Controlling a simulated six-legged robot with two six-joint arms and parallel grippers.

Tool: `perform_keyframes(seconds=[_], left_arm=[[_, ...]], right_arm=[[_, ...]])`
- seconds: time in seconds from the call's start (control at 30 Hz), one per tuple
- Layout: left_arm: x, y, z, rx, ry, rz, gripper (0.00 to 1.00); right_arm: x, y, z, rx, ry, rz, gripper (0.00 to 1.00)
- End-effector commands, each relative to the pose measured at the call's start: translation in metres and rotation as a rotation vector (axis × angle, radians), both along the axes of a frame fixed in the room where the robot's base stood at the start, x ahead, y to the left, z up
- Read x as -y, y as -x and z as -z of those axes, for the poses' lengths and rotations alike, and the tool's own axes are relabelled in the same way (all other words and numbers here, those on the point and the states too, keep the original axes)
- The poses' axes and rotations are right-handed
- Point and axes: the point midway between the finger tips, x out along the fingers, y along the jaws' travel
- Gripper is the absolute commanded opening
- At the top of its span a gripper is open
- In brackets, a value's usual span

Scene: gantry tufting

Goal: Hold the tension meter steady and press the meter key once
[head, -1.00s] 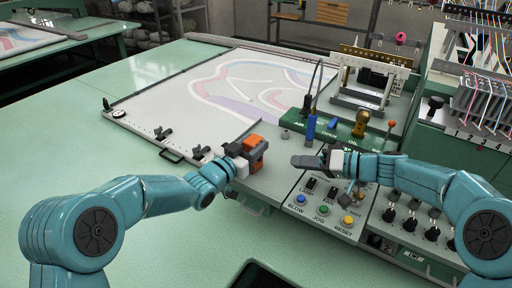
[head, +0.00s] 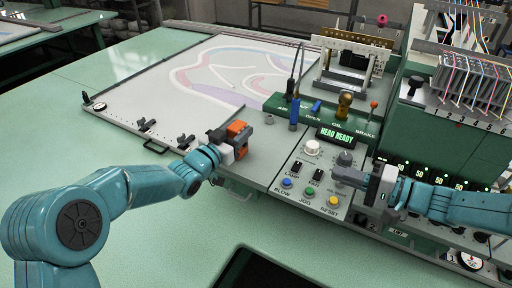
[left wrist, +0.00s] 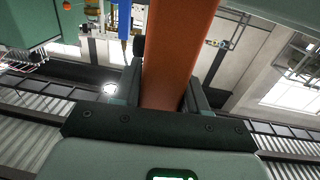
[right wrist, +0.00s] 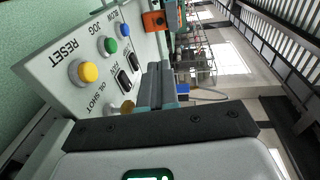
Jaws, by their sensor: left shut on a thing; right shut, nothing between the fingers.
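The tension meter appears as a small orange block (head: 238,129) in the head view, above the left edge of the control panel. My left gripper (head: 228,143) is shut on it. In the left wrist view the orange body (left wrist: 178,50) stands between the two fingers. It also shows small in the right wrist view (right wrist: 153,22). I cannot make out the meter key. My right gripper (head: 342,176) is shut and empty, over the right part of the panel and well to the right of the meter. Its closed fingers (right wrist: 158,88) also show in the right wrist view.
The control panel (head: 306,206) carries blue, green and yellow buttons, black switches, a white knob (head: 312,147) and a HEAD READY display (head: 336,139). Upright levers stand behind it. A patterned board (head: 210,100) lies left. The green table (head: 150,210) is clear at front left.

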Motion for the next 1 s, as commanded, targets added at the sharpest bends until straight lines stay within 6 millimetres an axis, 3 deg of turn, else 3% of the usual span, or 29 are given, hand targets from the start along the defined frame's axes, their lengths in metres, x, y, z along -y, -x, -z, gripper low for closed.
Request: perform_keyframes(seconds=[0.17,1.0], left_arm=[[0.0,0.0,-0.001,0.001,0.001,0.0,0.08],[0.0,0.0,-0.001,0.002,0.001,0.0,0.08]], right_arm=[[-0.019,-0.013,0.003,0.0,-0.001,-0.005,0.0],[-0.163,-0.121,0.027,0.0,0.001,-0.004,0.0]])
